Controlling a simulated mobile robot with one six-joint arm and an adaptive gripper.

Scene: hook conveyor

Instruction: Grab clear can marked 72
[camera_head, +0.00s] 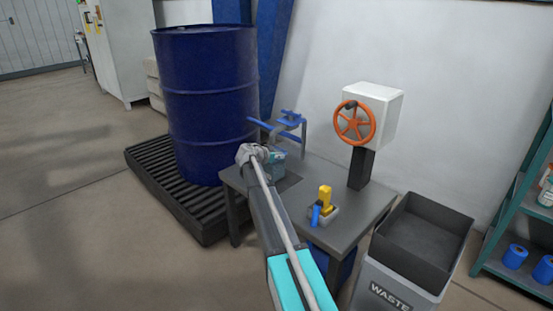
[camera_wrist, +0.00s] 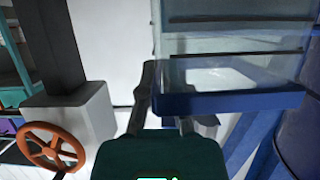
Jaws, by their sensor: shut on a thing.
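A clear can (camera_wrist: 230,72) with a blue band along one end fills the upper right of the wrist view. Its see-through wall shows dark bars of the scene behind. No number is readable on it. My gripper (camera_wrist: 175,95) is shut on the can; one dark finger lies along its left side and the other is partly hidden by the blue band.
The grey table (camera_head: 345,222) holds a yellow and blue tool (camera_head: 324,203) and a white box with an orange wheel (camera_head: 354,122). A blue barrel (camera_head: 210,110) stands on a black pallet (camera_head: 200,228) at left. A waste bin (camera_head: 400,290) and green shelf stand at right.

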